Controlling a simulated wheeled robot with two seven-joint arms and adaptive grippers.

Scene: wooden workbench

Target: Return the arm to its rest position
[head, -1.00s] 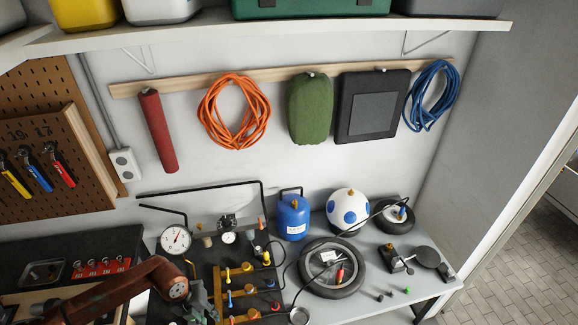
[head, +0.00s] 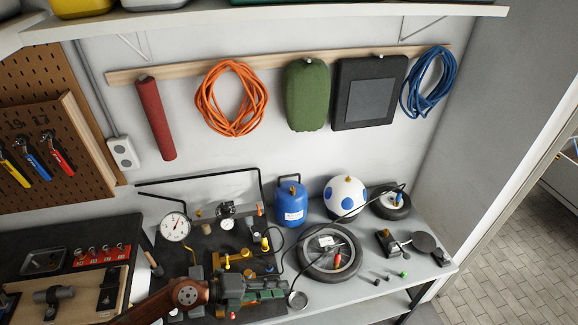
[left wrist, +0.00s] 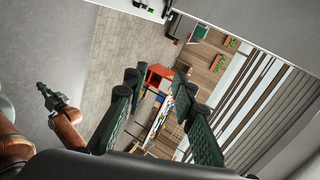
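My left arm (head: 185,293) comes in from the bottom left of the head view, reddish brown. Its left gripper (head: 283,290), grey with green fingers, points right over the front of the dark board on the bench. In the left wrist view my left gripper (left wrist: 160,120) has its two ribbed green fingers wide apart with nothing between them. No right gripper shows in the head view.
Just behind the left gripper are yellow valve fittings (head: 236,261) and a wheel (head: 329,254). The floor at the right (head: 515,240) is clear.

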